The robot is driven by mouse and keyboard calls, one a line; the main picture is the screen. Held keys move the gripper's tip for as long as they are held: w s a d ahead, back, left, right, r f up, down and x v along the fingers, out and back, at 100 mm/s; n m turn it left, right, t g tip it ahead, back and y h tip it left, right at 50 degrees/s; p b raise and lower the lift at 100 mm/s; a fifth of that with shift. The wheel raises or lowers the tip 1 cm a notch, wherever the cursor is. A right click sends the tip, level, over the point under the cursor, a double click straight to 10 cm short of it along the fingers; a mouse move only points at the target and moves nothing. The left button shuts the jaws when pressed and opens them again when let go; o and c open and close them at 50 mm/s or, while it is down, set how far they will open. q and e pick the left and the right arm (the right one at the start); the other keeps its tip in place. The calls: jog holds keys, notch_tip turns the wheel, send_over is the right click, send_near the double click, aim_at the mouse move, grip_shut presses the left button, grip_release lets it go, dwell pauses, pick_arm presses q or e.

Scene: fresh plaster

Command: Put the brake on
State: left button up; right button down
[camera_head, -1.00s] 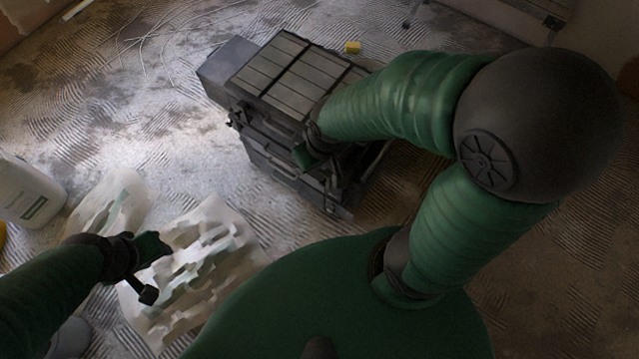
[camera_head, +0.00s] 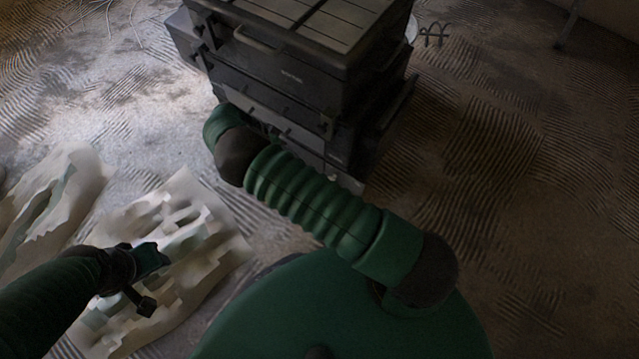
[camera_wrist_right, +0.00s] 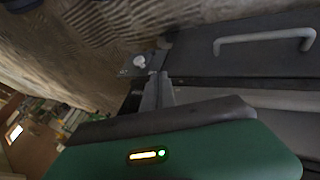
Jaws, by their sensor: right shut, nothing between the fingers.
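A dark stacked tool chest (camera_head: 290,80) stands at the top middle of the head view, its front towards me. No part is clearly recognisable as a brake. In the right wrist view a small pale knob (camera_wrist_right: 139,61) sits on a dark plate at the chest's lower edge. My right gripper (camera_wrist_right: 158,88) is shut and empty, its grey fingers close beside that plate; I cannot tell if they touch it. In the head view my right arm reaches to the chest's lower front, and its fingers are hidden. My left gripper (camera_head: 150,280) is open and empty above a crumpled sheet.
Crumpled pale sheets (camera_head: 185,215) lie on the ridged floor at the left. A grey handle (camera_wrist_right: 264,40) shows on the chest in the wrist view. The floor (camera_head: 510,190) to the right of the chest is largely clear.

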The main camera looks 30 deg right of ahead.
jog(key=s+b+x, duration=0.1)
jog(key=b+x, duration=0.1)
jog(key=x, duration=0.4)
jog(key=s+r+b+x, duration=0.1)
jog(key=s+b+x, duration=0.1)
jog(key=x, duration=0.4)
jog(key=shift+d+f+b, duration=0.15)
jog(key=shift+d+b, duration=0.05)
jog(key=shift+b, duration=0.6)
